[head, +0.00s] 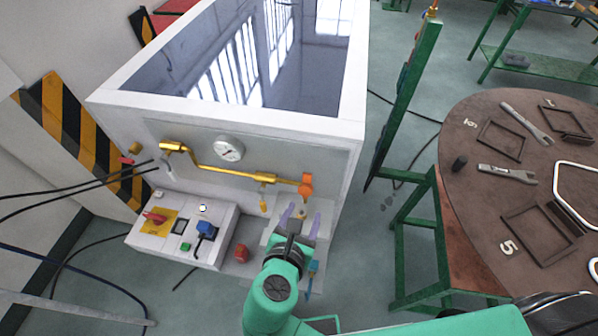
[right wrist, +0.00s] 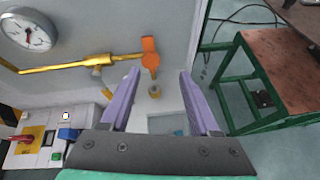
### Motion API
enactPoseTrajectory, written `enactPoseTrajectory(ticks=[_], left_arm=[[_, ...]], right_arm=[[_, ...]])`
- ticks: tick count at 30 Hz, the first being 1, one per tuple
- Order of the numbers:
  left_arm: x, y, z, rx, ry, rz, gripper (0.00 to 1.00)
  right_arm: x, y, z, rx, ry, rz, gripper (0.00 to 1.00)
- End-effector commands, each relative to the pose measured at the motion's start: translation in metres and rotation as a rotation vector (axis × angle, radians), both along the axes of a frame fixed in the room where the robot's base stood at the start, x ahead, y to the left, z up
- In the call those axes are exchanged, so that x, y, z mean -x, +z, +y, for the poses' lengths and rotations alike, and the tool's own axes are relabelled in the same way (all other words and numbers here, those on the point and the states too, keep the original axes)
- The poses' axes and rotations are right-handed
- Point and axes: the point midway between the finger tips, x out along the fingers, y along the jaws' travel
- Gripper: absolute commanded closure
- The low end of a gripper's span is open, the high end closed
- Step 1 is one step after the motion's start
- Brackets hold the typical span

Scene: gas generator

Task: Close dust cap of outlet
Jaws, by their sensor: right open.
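My right gripper (head: 302,218) is open and empty in front of the white machine's lower right front. Its two purple fingers also show in the right wrist view (right wrist: 159,78), pointing at the machine face. A small round fitting (right wrist: 155,91) shows between and beyond the fingers, below an orange valve handle (right wrist: 150,54). The handle also shows in the head view (head: 305,186). A blue part (head: 206,228) sits on the sloped control panel. Another blue part (head: 314,267) is beside my right wrist. I cannot tell which part is the outlet's dust cap. My left gripper is not in view.
A yellow pipe (head: 225,171) runs along the machine front below a round gauge (head: 229,148). The control panel (head: 158,245) holds a red switch (head: 155,216). A green-framed stand (head: 398,225) and a round brown table (head: 475,190) are to the right.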

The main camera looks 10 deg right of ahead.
Motion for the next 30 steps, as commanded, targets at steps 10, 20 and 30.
enactPoseTrajectory(ticks=[10,20,30], left_arm=[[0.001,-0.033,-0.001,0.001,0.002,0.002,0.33],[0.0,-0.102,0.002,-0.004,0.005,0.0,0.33],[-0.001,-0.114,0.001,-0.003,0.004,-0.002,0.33]], right_arm=[[-0.021,-0.003,0.018,0.18,0.135,-0.046,0.38],[-0.098,-0.038,-0.007,0.177,0.134,-0.046,0.38],[-0.123,-0.039,-0.015,0.179,0.137,-0.04,0.38]])
